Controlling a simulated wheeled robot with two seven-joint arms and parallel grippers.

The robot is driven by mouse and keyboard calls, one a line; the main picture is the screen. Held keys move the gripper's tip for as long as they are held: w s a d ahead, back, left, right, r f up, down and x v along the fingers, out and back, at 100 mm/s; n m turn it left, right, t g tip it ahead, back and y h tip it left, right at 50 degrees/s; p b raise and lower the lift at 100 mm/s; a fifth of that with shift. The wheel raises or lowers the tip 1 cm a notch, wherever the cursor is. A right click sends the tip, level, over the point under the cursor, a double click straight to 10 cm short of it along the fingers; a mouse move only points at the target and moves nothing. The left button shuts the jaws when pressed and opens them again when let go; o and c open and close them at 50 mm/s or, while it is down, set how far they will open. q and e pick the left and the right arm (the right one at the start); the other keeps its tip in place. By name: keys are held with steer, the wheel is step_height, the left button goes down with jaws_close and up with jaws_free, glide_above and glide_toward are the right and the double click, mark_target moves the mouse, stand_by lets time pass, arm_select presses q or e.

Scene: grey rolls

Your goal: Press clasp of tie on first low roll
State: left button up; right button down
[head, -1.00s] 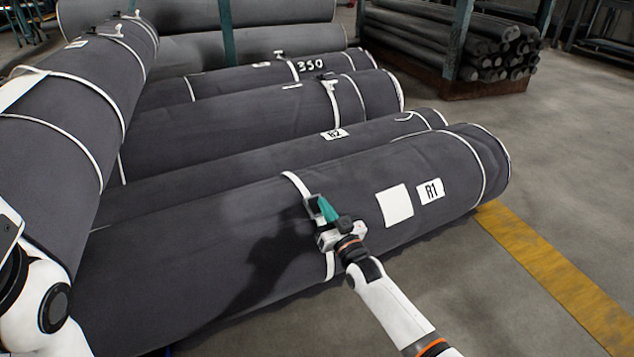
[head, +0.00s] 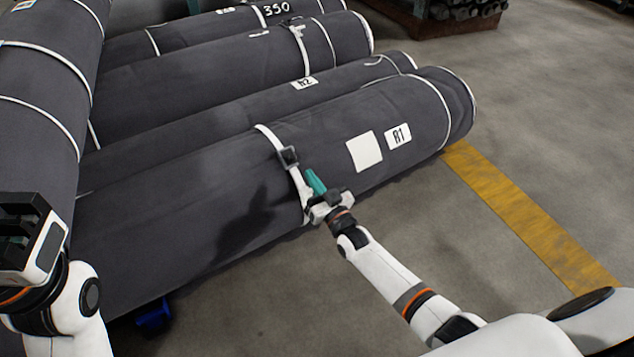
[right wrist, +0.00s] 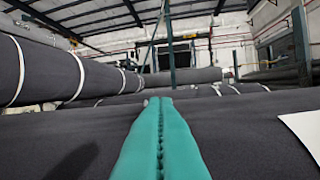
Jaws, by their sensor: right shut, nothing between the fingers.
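The low front roll (head: 200,200), dark grey and labelled R1, lies across the middle of the head view. A white tie (head: 266,133) runs around it, with a dark clasp (head: 289,156) on the roll's upper front side. My right gripper (head: 312,175) is shut and empty, its teal fingers pointing at the roll just right of and below the clasp. The fingers look apart from the clasp; their exact gap to the roll cannot be told. In the right wrist view the teal fingers (right wrist: 160,105) lie together. My left gripper (head: 25,220) is at the left edge, its jaws unclear.
A second low roll labelled R2 (head: 235,125) lies directly behind, with more rolls (head: 210,60) beyond. A large roll (head: 45,95) stretches along the left. The floor at right is clear, with a yellow stripe (head: 520,215). A blue object (head: 153,315) is below the roll.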

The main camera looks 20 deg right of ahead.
steer(key=shift+s+d+f, duration=0.15)
steer(key=shift+s+f, duration=0.7)
steer(key=shift+s, duration=0.05)
